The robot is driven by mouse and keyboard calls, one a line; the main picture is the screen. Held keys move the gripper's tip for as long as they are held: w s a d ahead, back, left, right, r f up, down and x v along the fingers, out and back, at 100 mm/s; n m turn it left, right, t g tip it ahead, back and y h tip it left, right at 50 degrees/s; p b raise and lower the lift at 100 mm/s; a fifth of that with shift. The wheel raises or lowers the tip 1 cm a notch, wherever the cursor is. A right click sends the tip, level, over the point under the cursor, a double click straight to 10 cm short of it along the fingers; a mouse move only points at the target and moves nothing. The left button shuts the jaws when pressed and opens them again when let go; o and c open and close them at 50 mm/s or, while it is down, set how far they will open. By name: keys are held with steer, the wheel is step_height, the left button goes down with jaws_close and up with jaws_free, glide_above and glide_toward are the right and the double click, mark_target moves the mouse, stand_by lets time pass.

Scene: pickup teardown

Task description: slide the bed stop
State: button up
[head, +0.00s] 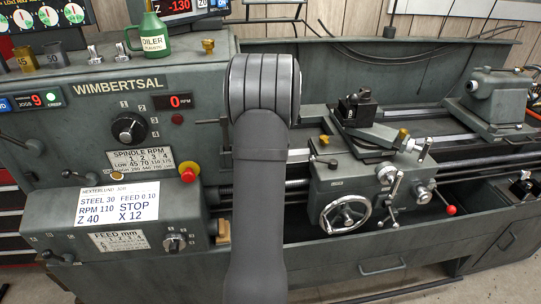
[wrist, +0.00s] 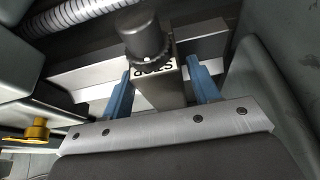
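The bed stop (wrist: 170,90) is a grey metal block with a STOP label that reads upside down in the wrist view. A dark round knob with a knurled collar sits on it. My gripper (wrist: 162,82) has two blue fingers, one on each side of the block. A gap shows between each finger and the block, so the gripper looks open around the stop. The stop sits against a pale metal rail (wrist: 90,75). In the head view my arm hides the gripper and the stop.
The lathe's carriage (head: 350,190) with its handwheel stands right of my arm, and the tailstock (head: 495,100) farther right. A card (head: 117,204) on the headstock reads STOP X 12. In the wrist view, a yellow knob (wrist: 35,130) is at left and a threaded screw (wrist: 75,15) at top.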

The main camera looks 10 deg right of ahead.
steer(key=c, duration=1.1)
steer(key=d, duration=0.7)
steer(key=shift+d, duration=0.3)
steer(key=o, duration=1.3)
steer(key=shift+c, duration=0.2)
steer(key=shift+o, duration=0.8)
steer(key=v, duration=1.7)
steer(key=shift+s+r, duration=0.15)
